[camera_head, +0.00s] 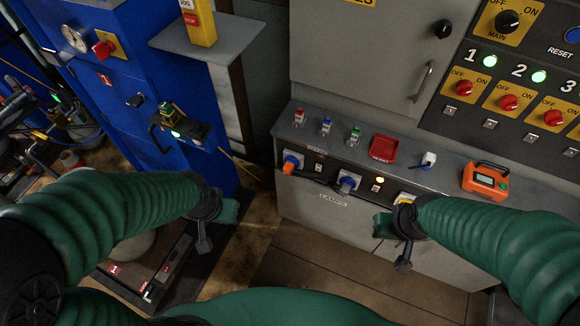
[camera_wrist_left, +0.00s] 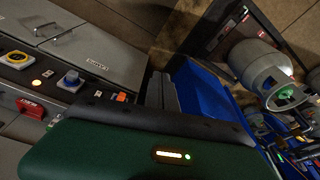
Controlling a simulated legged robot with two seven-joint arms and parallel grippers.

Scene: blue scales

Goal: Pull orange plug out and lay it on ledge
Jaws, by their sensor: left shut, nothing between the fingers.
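The orange plug (camera_head: 292,163) sits in a socket at the left end of the grey cabinet's front panel. A bit of orange at that end also shows in the left wrist view (camera_wrist_left: 122,97), close beside my fingers. The grey ledge (camera_head: 452,166) runs along the cabinet top above the sockets. My left gripper (camera_head: 203,244) is shut and empty, left of the plug and apart from it in the head view; its dark fingers (camera_wrist_left: 162,92) lie together in the wrist view. My right gripper (camera_head: 403,265) hangs in front of the cabinet's right part; its jaw opening is unclear.
A blue plug (camera_head: 347,182) is in the socket to the right. A blue machine (camera_head: 130,80) stands at left.

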